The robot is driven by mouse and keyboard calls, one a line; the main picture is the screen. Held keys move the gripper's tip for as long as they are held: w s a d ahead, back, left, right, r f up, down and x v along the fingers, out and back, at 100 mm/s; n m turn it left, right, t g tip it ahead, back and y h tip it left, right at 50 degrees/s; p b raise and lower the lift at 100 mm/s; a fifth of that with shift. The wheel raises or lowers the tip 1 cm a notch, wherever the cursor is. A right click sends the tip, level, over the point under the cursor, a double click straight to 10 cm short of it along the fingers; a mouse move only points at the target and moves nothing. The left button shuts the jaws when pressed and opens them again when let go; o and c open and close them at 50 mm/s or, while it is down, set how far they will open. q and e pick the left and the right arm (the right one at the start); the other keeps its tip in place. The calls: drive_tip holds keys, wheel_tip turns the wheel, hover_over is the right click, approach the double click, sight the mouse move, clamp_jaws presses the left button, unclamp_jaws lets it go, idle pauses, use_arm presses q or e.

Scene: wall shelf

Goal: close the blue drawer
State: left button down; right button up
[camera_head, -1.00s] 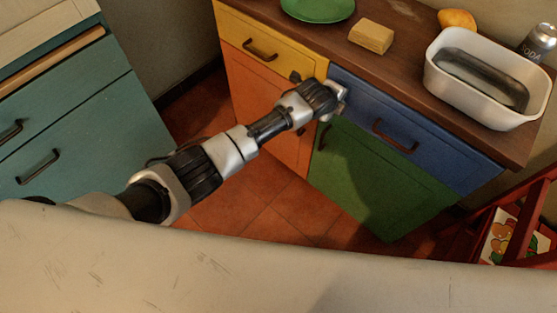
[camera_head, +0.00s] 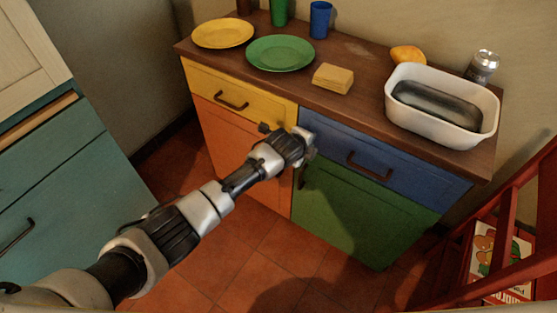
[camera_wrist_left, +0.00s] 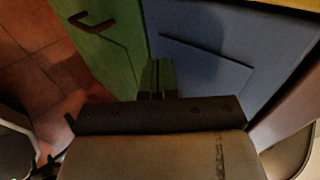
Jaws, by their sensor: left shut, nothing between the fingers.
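The blue drawer (camera_head: 385,163) sits under the wooden counter, right of the yellow drawer (camera_head: 238,94) and above the green door (camera_head: 360,215). Its front looks about flush with the cabinet, and its dark handle (camera_head: 369,166) shows in the head view. My left gripper (camera_head: 310,150) is shut and empty at the drawer's lower left corner. In the left wrist view my shut fingers (camera_wrist_left: 158,76) point at the border of the green door (camera_wrist_left: 107,48) and the blue front (camera_wrist_left: 222,58). Contact cannot be told. My right gripper is not in view.
On the counter (camera_head: 345,100) stand a white basin (camera_head: 445,136), a yellow sponge (camera_head: 333,78), a green plate (camera_head: 280,53), a yellow plate (camera_head: 222,33), cups and a can. A red frame (camera_head: 507,220) stands at the right. Teal drawers (camera_head: 60,190) are at the left. The tiled floor between is clear.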

use_arm(q)
drive_tip(key=p+v, duration=0.1)
drive_tip(key=v, duration=1)
drive_tip(key=shift+s+a+f+p, duration=0.2)
drive_tip(key=shift+s+f+p, duration=0.1)
drive_tip(key=shift+f+p, duration=0.1)
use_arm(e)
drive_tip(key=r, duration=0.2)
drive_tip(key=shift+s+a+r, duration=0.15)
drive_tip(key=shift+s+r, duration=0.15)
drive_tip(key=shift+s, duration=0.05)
